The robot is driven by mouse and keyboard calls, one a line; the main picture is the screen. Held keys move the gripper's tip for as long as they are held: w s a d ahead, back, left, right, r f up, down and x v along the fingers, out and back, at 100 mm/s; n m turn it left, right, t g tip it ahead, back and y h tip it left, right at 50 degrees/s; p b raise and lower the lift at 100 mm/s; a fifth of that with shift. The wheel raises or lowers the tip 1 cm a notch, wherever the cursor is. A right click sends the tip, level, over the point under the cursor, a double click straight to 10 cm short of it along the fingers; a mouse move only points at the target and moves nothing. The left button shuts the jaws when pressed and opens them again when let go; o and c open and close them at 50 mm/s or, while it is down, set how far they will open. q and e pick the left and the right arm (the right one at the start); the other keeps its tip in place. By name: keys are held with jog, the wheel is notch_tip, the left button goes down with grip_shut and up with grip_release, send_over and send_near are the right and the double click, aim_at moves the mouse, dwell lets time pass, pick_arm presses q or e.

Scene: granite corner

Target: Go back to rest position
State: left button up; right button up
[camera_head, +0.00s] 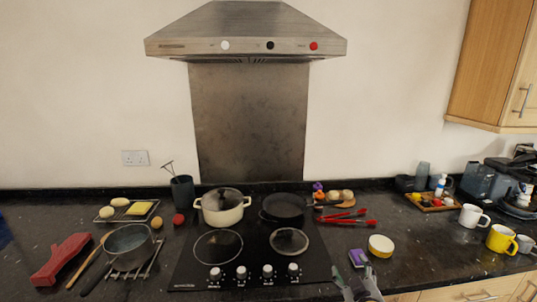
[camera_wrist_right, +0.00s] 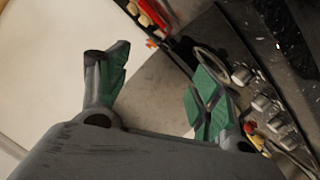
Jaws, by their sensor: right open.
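My right gripper (camera_head: 358,285) is at the bottom edge of the head view, right of the hob's front corner, in front of the counter. In the right wrist view its two green-padded fingers (camera_wrist_right: 155,85) are spread apart with nothing between them. My left gripper does not show in the head view.
The black hob (camera_head: 250,270) carries a cream pot (camera_head: 222,213), a dark pan (camera_head: 284,206) and a lid (camera_head: 289,241). Red tongs (camera_head: 346,218) lie behind. Mugs (camera_head: 500,239) stand at right.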

jog(key=s+a+f+m+g+y, duration=0.1)
jog(key=s+f+g, duration=0.6)
jog(key=s, duration=0.4)
jog(key=s+f+m+g+y, duration=0.15)
jog(key=s+f+g, duration=0.25)
jog(key=s+f, duration=0.6)
jog(key=s+f+g, duration=0.2)
jog(key=s+f, duration=0.1)
jog(key=f, duration=2.9)
jog(key=s+d+f, duration=0.2)
jog(key=s+f, duration=0.8)
jog(key=s, duration=0.1)
jog(key=s+d+f+g, duration=0.1)
jog(key=s+f, duration=0.8)
jog(key=s, duration=0.2)
jog(key=shift+s+d+f+h, duration=0.2)
jog(key=shift+d+f+h, duration=0.15)
jog(key=shift+h, duration=0.1)
